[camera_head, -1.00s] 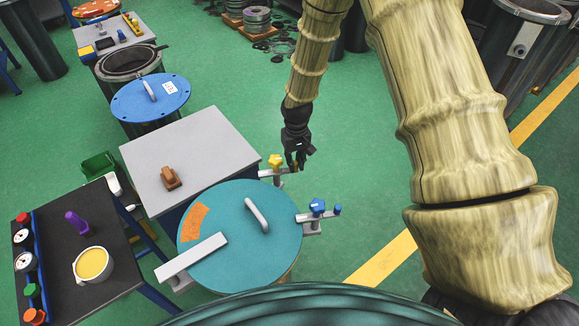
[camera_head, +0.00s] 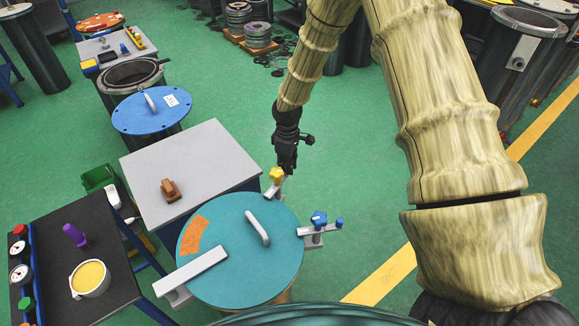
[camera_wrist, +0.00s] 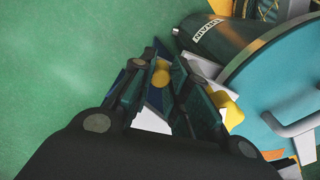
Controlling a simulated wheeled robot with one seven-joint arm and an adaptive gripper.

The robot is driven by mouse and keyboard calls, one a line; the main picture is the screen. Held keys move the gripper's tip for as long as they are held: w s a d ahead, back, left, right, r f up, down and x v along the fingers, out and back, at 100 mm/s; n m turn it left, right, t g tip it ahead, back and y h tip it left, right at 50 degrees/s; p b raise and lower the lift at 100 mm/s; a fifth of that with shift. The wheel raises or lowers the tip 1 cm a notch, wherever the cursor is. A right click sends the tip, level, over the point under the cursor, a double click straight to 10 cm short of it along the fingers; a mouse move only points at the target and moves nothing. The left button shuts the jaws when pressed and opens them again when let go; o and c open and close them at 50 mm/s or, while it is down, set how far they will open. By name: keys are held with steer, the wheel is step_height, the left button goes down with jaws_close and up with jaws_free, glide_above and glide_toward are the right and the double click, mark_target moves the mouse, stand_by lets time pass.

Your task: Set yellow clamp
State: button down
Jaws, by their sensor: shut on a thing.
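The yellow clamp (camera_head: 276,175) has a yellow star knob on a grey arm at the far rim of the teal lid (camera_head: 225,285). Its arm runs slantwise, with its near end at the lid's rim; I cannot tell if it touches the lid. My gripper (camera_head: 287,170) points down just behind the knob, shut on the outer end of the clamp's arm. In the wrist view, my fingers (camera_wrist: 160,85) are around the clamp's round yellow end (camera_wrist: 161,75), and the yellow knob (camera_wrist: 229,110) is just right of them.
A blue-knobbed clamp (camera_head: 319,220) sticks out at the lid's right. A grey bar (camera_head: 190,276) lies across its left edge, and a handle (camera_head: 257,228) rises from the lid. A grey table (camera_head: 205,160) with a brown block (camera_head: 170,190) stands left. Green floor is open at right.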

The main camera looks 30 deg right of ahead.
steer(key=shift+w+a+n, duration=0.15)
steer(key=shift+w+n, duration=0.1)
steer(key=shift+n, duration=0.25)
steer(key=c, duration=1.6)
jaws_free()
step_height(320, 180, up, 12)
